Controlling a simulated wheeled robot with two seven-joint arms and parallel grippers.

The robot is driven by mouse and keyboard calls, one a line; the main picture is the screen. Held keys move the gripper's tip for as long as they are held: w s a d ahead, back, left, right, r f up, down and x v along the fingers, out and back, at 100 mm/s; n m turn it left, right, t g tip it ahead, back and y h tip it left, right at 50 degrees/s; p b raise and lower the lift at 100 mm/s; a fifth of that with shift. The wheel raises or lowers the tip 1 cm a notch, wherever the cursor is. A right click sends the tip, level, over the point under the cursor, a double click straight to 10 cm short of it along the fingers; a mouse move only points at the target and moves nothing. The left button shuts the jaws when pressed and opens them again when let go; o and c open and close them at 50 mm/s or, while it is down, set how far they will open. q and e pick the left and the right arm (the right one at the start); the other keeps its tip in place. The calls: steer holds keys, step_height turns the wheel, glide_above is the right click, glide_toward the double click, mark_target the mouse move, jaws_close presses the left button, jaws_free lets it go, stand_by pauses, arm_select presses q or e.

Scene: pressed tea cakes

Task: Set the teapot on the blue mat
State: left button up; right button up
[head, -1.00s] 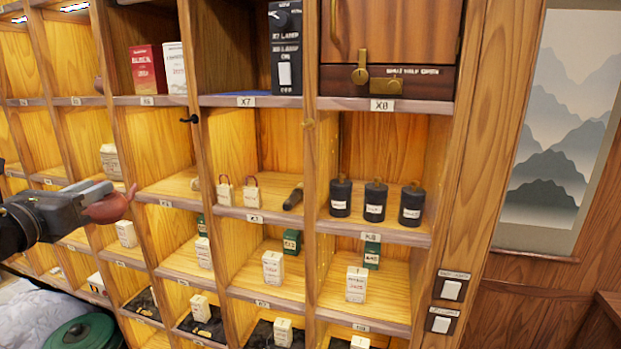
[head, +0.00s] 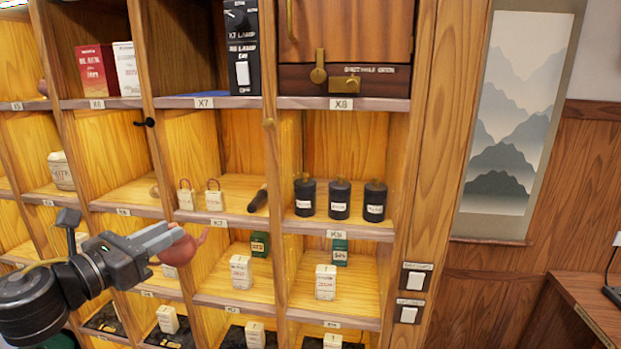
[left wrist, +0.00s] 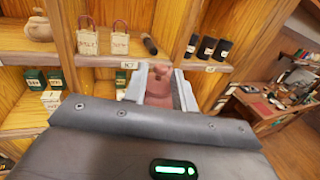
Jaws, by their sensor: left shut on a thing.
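The teapot (head: 182,248) is small and reddish brown. My left gripper (head: 172,237) is shut on it and holds it in the air in front of the shelf wall, below the level of the X7 bags. In the left wrist view the teapot (left wrist: 159,88) sits between the two grey fingers. A thin blue strip, seen nearly edge-on, lies on the upper X7 shelf floor beside the lamp switch box; it looks like the blue mat (head: 197,95). Most of its surface is hidden from this low angle. My right gripper is not in view.
A black lamp switch box (head: 243,48) stands right of the blue strip. Two small tagged bags (head: 200,196) and several black canisters (head: 338,199) stand on the middle shelves. Upright dividers separate the compartments. A desk (left wrist: 250,100) with clutter shows at right in the left wrist view.

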arm_select(q)
steer(key=shift+d+m+h, duration=0.3)
steer(key=shift+d+h, duration=0.1)
steer(key=shift+d, duration=0.6)
steer(key=s+f+b, duration=0.2)
steer(key=f+b, duration=0.2)
steer(key=f, duration=0.8)
steer(key=s+d+f+b, duration=0.1)
steer(key=s+f+b, duration=0.2)
steer(key=f, duration=1)
steer(key=s+d+f+b, duration=0.1)
steer(key=s+f+b, duration=0.2)
steer(key=f+b, duration=0.4)
step_height(320, 180, down, 6)
steer(key=shift+s+r, duration=0.15)
